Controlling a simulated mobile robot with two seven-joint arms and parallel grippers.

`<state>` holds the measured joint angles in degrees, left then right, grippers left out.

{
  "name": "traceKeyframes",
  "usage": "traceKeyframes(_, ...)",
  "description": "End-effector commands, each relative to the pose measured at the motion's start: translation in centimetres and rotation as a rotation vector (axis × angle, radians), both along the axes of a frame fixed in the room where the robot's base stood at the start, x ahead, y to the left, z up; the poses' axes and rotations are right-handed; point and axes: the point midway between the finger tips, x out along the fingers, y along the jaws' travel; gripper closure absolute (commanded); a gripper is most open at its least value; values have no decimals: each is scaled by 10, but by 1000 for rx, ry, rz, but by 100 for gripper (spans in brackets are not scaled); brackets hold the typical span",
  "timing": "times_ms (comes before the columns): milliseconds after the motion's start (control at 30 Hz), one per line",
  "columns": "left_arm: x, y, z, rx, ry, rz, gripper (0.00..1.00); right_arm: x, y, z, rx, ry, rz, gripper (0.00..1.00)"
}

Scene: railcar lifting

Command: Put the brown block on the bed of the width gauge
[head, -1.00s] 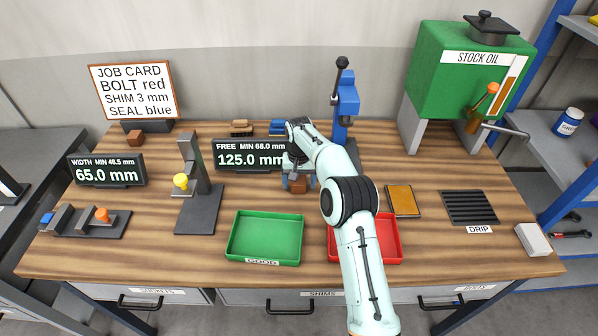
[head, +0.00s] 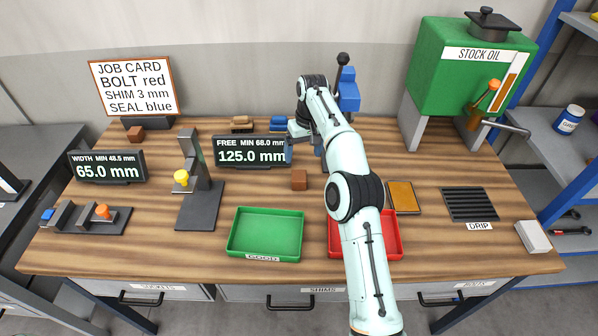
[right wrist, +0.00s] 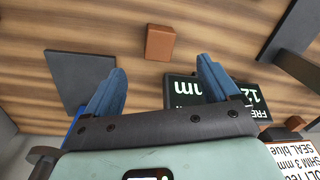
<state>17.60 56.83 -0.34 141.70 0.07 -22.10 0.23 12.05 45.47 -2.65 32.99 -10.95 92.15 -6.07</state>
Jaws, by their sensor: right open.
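The brown block (head: 299,180) stands on the table behind the gap between the green and red trays; it also shows in the right wrist view (right wrist: 160,42), beyond my fingertips. The width gauge (head: 85,220) is at the far left, a dark bed with a blue end and an orange knob; nothing lies on its bed. Its display (head: 106,168) reads 65.0 mm. My right gripper (head: 304,152) is open and empty, behind and above the block, its blue fingers clear of it; they also show in the right wrist view (right wrist: 160,72). My left gripper is out of view.
A second gauge (head: 199,205) with a yellow knob stands between the block and the width gauge. The green tray (head: 265,255) and red tray (head: 396,250) are in front. A blue press (head: 347,95) is behind my right arm. Another brown block (head: 135,134) sits near the job card.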

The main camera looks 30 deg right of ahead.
Motion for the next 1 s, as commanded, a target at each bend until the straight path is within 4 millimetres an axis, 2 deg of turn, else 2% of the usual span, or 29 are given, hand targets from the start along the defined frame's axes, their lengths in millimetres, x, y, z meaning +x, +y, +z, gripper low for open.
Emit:
traceKeyframes(200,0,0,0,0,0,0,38,-6,-17,-1,85,-161,557,12)
traceKeyframes(300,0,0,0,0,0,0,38,-8,-23,2,94,-248,787,12)
traceKeyframes(433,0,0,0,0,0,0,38,-10,-27,6,87,-339,1011,12)
traceKeyframes(567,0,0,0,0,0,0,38,-10,-29,8,74,-390,1131,12)
traceKeyframes(667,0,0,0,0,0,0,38,-9,-26,2,73,-402,1166,12)
traceKeyframes(1000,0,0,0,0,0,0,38,2,-7,-54,74,-401,1167,12)
